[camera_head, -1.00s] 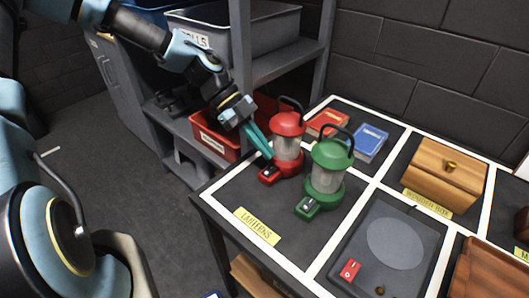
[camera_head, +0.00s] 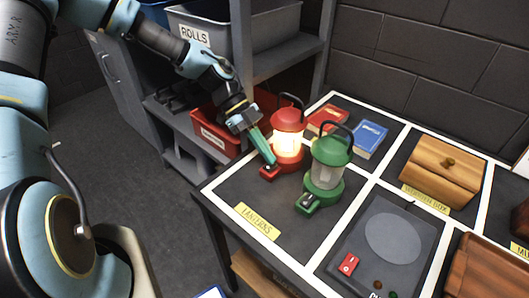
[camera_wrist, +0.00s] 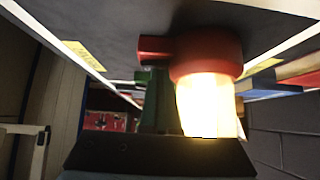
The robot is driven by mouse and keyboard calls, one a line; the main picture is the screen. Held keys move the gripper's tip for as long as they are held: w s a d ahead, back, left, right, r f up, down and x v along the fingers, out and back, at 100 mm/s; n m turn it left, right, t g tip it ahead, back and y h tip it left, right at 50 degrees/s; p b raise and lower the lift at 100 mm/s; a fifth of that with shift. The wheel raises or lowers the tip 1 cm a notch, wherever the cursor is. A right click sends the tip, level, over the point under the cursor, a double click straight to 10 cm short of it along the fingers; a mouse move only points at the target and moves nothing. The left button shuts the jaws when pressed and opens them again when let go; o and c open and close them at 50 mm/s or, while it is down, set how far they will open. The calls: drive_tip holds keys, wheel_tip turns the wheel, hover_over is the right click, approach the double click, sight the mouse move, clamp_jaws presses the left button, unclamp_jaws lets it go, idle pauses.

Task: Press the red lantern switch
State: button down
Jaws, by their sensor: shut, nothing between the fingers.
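The red lantern (camera_head: 287,119) stands upright on the table's lanterns section, and its lamp glows bright yellow-white. Its switch base (camera_head: 268,174) juts out at the front left. My gripper (camera_head: 271,161) is shut and empty, pointing down, with its teal fingertips at the switch base. The fingertips hide most of the switch, so I cannot tell its position. In the wrist view the lantern (camera_wrist: 205,58) appears upside down, glowing, close beside the fingers. The green lantern (camera_head: 330,152) stands unlit just to the right, its own switch on its front left.
A dark panel with a red switch (camera_head: 349,264) lies in the front section. Shelves with a red bin (camera_head: 209,128) stand at the left.

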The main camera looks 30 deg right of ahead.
drive_tip(key=shift+a+f, duration=0.25)
drive_tip(key=shift+f, duration=0.05)
drive_tip(key=shift+s+a, duration=0.2)
drive_tip(key=shift+a, duration=0.6)
